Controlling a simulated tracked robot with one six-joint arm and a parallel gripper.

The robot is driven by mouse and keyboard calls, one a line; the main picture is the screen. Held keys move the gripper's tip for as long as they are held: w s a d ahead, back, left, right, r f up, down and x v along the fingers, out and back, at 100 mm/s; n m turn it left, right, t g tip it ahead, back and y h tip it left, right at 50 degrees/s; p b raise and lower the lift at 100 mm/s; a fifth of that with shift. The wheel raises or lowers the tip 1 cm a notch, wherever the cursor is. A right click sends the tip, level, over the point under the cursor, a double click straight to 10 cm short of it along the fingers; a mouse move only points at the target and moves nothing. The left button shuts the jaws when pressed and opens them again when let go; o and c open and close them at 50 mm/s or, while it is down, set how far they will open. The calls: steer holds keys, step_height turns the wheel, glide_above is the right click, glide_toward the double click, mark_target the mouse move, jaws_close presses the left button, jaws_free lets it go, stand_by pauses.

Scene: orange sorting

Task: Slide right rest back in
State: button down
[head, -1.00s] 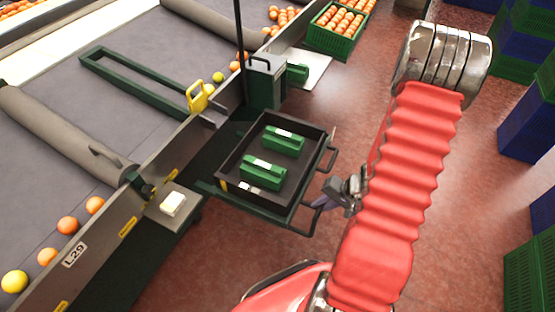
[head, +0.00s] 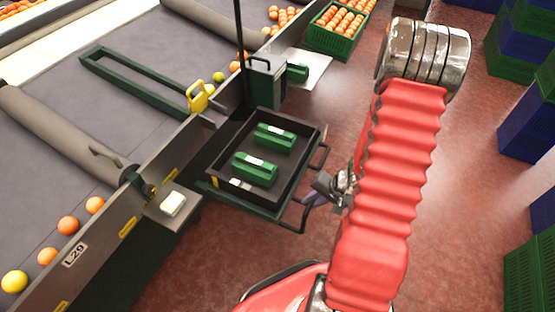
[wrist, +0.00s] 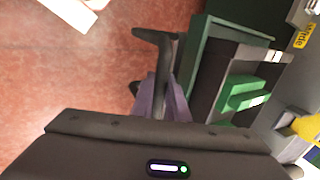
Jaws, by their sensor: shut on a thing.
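The right rest (head: 262,213) is a dark green pull-out frame at the side of the sorting line. It carries a black tray (head: 298,171) with two green boxes (head: 275,137) in it. My gripper (head: 314,194) is at the handle on the rest's outer side and is shut on it. In the wrist view my gripper (wrist: 165,98) has purple fingers around the dark handle (wrist: 158,38), partly hidden by the wrist housing. The rest's green edge (wrist: 199,60) and the tray lie to the right there. The inner end of the rest is hidden under the line.
The belt with its side wall (head: 110,240) runs along the left. A small ledge with a white button (head: 172,203) is beside the rest. A full orange crate (head: 337,30) stands at the back. Blue and green crates (head: 527,120) line the right; the red floor between is clear.

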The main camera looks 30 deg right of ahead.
mark_target(290, 196)
steer(key=shift+w+a, duration=0.7)
steer(key=shift+w, duration=0.25)
steer(key=shift+w+a, duration=0.65)
steer(key=shift+w, duration=0.25)
steer(key=shift+w+a, duration=0.7)
steer(key=shift+w, duration=0.25)
steer(key=c, duration=1.4)
jaws_free()
steer(key=shift+s, duration=0.1)
steer(key=shift+o, duration=0.2)
steer(key=shift+r, duration=3.5)
